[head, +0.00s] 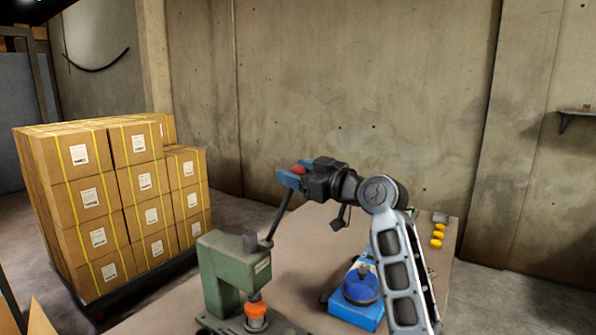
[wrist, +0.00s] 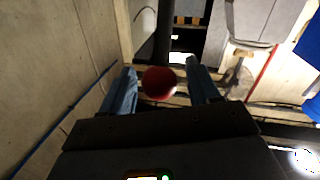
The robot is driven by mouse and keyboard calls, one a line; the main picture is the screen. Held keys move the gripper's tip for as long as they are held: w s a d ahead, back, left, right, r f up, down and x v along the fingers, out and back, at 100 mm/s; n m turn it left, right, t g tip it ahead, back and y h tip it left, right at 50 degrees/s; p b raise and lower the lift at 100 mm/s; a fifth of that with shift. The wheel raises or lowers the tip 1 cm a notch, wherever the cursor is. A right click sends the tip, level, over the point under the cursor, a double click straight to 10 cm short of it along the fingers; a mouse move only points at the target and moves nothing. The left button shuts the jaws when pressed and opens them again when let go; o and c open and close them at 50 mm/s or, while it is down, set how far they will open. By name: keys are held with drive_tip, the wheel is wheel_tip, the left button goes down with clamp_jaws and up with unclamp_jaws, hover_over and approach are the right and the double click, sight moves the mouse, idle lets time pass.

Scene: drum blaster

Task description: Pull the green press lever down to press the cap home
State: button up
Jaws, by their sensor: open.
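The green press (head: 222,262) stands on the table. Its dark lever (head: 280,217) slants up and right to a red knob (head: 299,169). An orange cap (head: 257,308) sits below the press ram, at the bottom of the head view. My gripper (head: 290,174) is at the top of the lever, with its blue fingers open beside the red knob. In the wrist view the red knob (wrist: 158,83) is between the two fingers, with a gap visible toward the right finger. Contact with the left finger cannot be told.
A blue box with a rounded blue top (head: 358,300) stands on the table (head: 310,262) right of the press. Several yellow pieces (head: 438,235) lie at the table's right edge. Stacked cartons (head: 112,200) stand at left. A concrete wall (head: 350,90) rises behind.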

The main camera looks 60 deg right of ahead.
clamp_jaws()
idle(0.5)
